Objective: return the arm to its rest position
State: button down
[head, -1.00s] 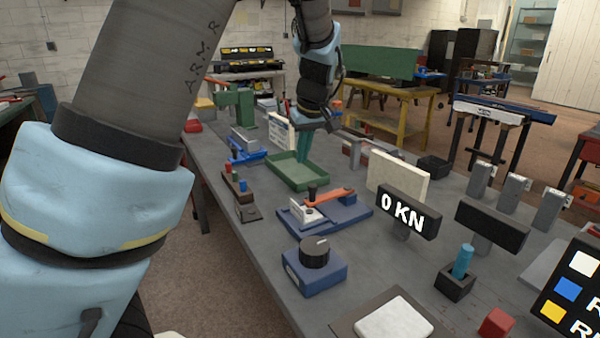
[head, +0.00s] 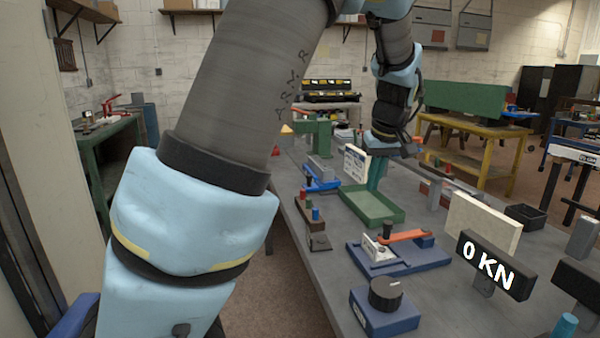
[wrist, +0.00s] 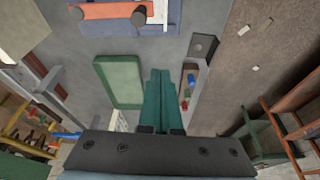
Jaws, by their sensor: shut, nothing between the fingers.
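My gripper (head: 376,175) hangs from my arm over the grey bench (head: 310,270) in the head view, close to the green tray (head: 385,209). Its teal fingers are together and hold nothing. In the wrist view the shut fingers of my gripper (wrist: 158,97) point away from the camera. There the green tray (wrist: 120,82) lies just to their left and a small rack with coloured pegs (wrist: 190,88) to their right. I cannot tell whether the fingertips touch anything.
A blue fixture with an orange lever (head: 405,238), a blue box with a black knob (head: 385,295) and a "0 KN" display (head: 490,265) stand on the near bench. A pale upright panel (head: 482,225) stands behind the display. A green bench (head: 105,150) is at the left.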

jog(key=s+a+f+g, duration=0.1)
jog(key=a+f, duration=0.1)
jog(key=a, duration=0.6)
jog(key=s+a+f+g, duration=0.1)
jog(key=a+f, duration=0.2)
jog(key=a, duration=0.4)
jog(key=s+a+f+m, duration=0.2)
jog(key=s+a+f, duration=0.1)
jog(key=s+a, duration=0.7)
jog(key=a, duration=0.3)
jog(key=shift+s+a+f+h, duration=0.15)
jog(key=shift+a+f+h, duration=0.15)
jog(key=shift+a, duration=0.05)
